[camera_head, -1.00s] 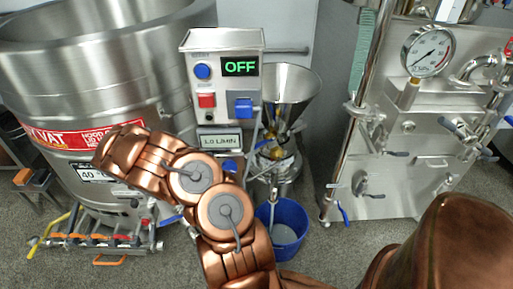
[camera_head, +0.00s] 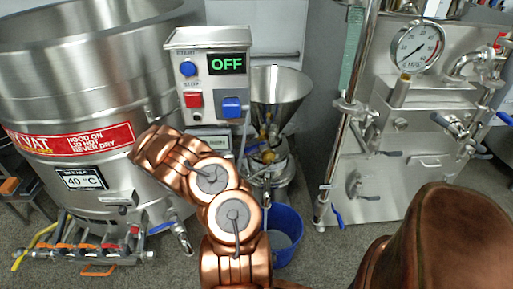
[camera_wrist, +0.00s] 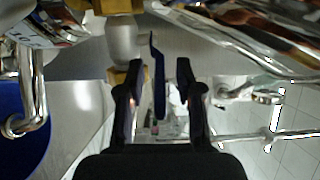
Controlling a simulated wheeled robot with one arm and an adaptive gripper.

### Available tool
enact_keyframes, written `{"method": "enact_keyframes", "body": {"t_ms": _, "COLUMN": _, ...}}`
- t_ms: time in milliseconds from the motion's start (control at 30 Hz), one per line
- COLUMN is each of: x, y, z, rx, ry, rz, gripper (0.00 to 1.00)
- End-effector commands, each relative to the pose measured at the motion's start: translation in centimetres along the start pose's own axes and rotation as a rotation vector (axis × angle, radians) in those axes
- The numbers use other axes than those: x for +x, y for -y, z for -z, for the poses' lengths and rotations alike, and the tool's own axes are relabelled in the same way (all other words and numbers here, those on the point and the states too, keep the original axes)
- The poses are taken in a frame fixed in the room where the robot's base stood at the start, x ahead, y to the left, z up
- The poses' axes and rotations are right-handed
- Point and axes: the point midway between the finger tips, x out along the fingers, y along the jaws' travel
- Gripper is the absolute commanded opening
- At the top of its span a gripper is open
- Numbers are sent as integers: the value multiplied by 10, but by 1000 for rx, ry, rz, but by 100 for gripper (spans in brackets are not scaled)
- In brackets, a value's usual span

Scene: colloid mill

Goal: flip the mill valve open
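The mill stands in the middle of the head view, with a steel hopper (camera_head: 280,92) and a control box (camera_head: 212,72) reading OFF. Brass fittings (camera_head: 266,130) show below the hopper. In the wrist view a dark blue lever handle (camera_wrist: 157,75) hangs beside a pale grey fitting with brass-coloured ends (camera_wrist: 123,40). My gripper (camera_wrist: 158,72) is open, one finger on each side of the handle in the picture. I cannot tell whether either finger touches it, or how deep it sits between them.
A blue bucket (camera_head: 285,232) stands on the floor under the mill, right beside my arm. A large steel vat (camera_head: 95,110) with valves and pipes is at the left. A steel machine with a pressure gauge (camera_head: 416,47) is at the right.

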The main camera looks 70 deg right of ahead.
Motion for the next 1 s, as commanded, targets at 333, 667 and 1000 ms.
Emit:
{"method": "enact_keyframes", "body": {"t_ms": 333, "x": 21, "y": 0, "z": 0, "rx": 0, "ry": 0, "rz": 2, "gripper": 35}}
{"method": "enact_keyframes", "body": {"t_ms": 667, "x": 21, "y": 0, "z": 0, "rx": 0, "ry": 0, "rz": 1, "gripper": 29}}
{"method": "enact_keyframes", "body": {"t_ms": 1000, "x": 21, "y": 0, "z": 0, "rx": 0, "ry": 0, "rz": 1, "gripper": 0}}
